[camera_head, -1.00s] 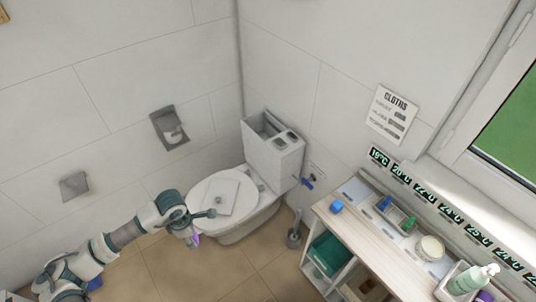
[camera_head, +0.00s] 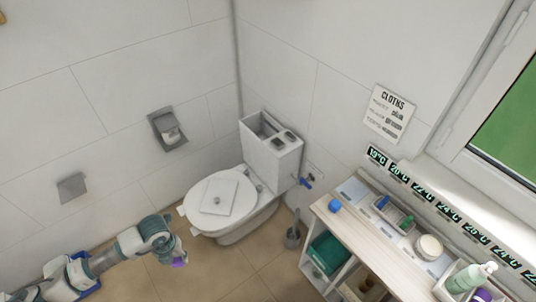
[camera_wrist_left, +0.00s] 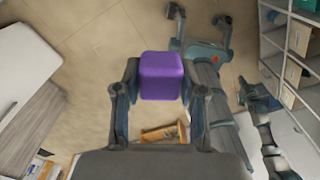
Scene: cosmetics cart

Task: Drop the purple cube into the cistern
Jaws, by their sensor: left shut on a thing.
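The purple cube (camera_head: 180,262) is between the fingers of my left gripper (camera_head: 176,257), at the lower left in the head view. The left wrist view shows the cube (camera_wrist_left: 161,75) clamped between both fingers, clear of the floor. The white cistern (camera_head: 268,158) stands behind the toilet bowl, against the corner walls. Its top is partly open on the left; its inside bottom is hidden. My left gripper is in front and left of the toilet, apart from the cistern. My right gripper (camera_wrist_left: 199,22) shows in the left wrist view with its fingers spread and empty.
A white slab (camera_head: 221,195) lies on the closed toilet lid. A toilet brush (camera_head: 293,235) stands right of the bowl. The tiled floor before the toilet is clear.

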